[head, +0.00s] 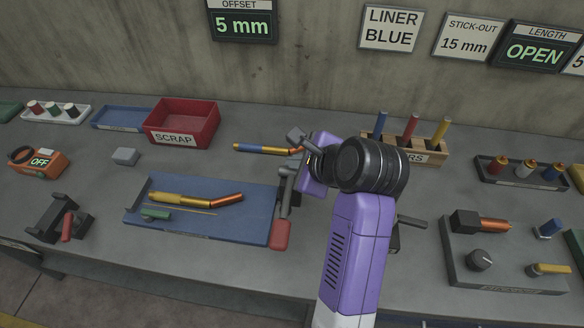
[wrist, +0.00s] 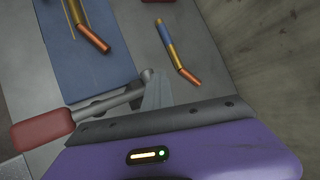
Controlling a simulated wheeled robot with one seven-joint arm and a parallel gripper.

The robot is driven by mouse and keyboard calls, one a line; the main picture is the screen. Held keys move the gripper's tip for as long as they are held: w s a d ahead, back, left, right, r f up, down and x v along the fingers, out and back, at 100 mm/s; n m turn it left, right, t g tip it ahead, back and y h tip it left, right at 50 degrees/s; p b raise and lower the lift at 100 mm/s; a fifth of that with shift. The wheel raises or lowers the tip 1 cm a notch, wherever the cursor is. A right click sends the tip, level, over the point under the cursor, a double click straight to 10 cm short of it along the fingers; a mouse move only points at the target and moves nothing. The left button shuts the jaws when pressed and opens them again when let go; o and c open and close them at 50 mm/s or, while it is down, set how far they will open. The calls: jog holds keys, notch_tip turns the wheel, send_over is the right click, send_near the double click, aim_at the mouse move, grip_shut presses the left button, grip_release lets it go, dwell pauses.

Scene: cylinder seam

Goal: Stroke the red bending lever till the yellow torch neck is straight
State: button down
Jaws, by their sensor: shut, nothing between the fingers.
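The red bending lever (head: 281,235) stands at the right edge of the blue mat, its red grip toward the table's front. In the wrist view its red grip (wrist: 42,130) is at left, with a grey rod running right toward my fingers. The yellow torch neck (head: 195,198) lies on the blue mat; its copper end is bent. It shows partly in the wrist view (wrist: 80,20). My gripper (head: 295,136) is shut and empty above the lever's far end, its fingers (wrist: 158,88) close to the rod. I cannot tell whether they touch it. My wrist hides part of the bender.
A blue-and-yellow torch neck (head: 262,149) with a copper end lies behind the mat (head: 260,200). A red scrap bin (head: 182,122) stands at the back left. A wooden rack (head: 433,151) is behind my arm. Bare table lies before the mat.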

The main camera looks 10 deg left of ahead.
jog(key=shift+s+d+f+b, duration=0.15)
jog(key=shift+f+b, duration=0.1)
jog(key=shift+f, duration=0.4)
jog(key=shift+s+d+f+b, duration=0.1)
jog(key=shift+d+f+b, duration=0.1)
jog(key=shift+f, duration=0.45)
jog(key=shift+r, duration=0.15)
jog(key=shift+w+a+r+p, duration=0.1)
jog(key=shift+r+p, duration=0.45)
jog(key=shift+p, duration=0.25)
jog(key=shift+r, duration=0.15)
notch_tip(320, 180, up, 6)
jog(key=p, duration=0.4)
jog(key=shift+a+f+p, duration=0.1)
jog(key=shift+f+p, duration=0.1)
jog(key=shift+p, duration=0.2)
dwell(0.3)
